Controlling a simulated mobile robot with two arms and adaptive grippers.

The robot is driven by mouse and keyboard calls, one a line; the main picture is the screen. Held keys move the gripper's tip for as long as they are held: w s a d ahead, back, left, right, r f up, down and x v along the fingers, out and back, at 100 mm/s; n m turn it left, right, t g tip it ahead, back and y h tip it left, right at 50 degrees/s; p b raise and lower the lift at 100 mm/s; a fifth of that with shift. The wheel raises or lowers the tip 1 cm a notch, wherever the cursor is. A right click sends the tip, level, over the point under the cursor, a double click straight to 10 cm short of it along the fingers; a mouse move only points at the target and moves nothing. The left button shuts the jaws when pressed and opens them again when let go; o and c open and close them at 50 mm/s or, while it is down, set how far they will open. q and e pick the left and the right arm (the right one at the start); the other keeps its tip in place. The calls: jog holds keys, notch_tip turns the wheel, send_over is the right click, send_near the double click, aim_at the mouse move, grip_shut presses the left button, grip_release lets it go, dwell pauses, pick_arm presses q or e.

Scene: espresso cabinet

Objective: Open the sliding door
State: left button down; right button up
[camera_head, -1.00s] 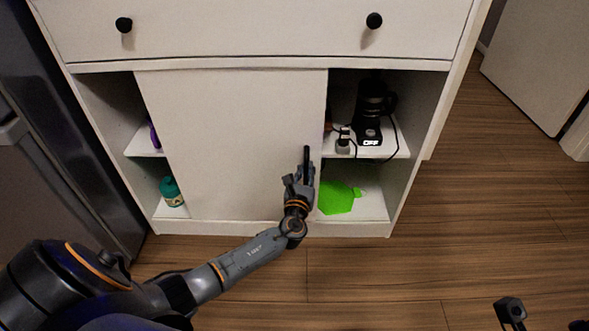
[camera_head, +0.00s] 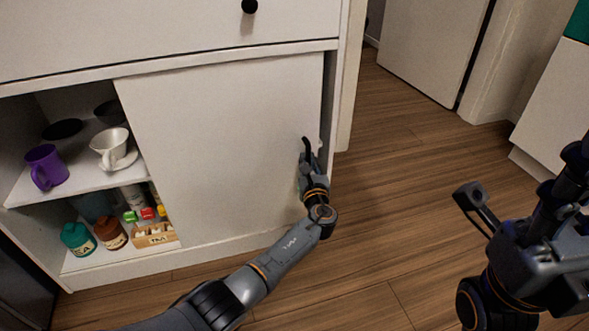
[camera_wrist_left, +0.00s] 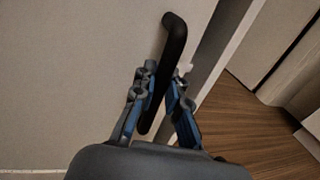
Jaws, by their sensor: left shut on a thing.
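The white sliding door (camera_head: 220,140) covers the right part of the cabinet front in the head view, close to the right side wall. Its black bar handle (camera_head: 306,146) is near the door's right edge. My left gripper (camera_head: 307,160) is at the handle, and the left wrist view shows its fingers (camera_wrist_left: 162,92) shut around the lower part of the black handle (camera_wrist_left: 172,45). My right gripper (camera_head: 476,205) is at the right of the head view, away from the cabinet and empty; its finger opening does not show clearly.
The open left side shows a purple mug (camera_head: 46,167), a white cup (camera_head: 112,146), a teal jar (camera_head: 77,239), a brown jar (camera_head: 110,232) and a wooden box (camera_head: 154,236). A drawer (camera_head: 160,35) with a black knob is above. Wooden floor (camera_head: 400,190) is free at right.

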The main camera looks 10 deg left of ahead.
pick_arm(q)
jog(key=shift+d+f, duration=0.2)
jog(key=shift+d, duration=0.15)
jog(key=c, duration=1.5)
grip_release()
jog(key=shift+o, duration=0.7)
jog(key=shift+r, duration=0.1)
jog(key=shift+w, duration=0.1)
jog(key=shift+a, duration=0.1)
jog(key=v, duration=1.2)
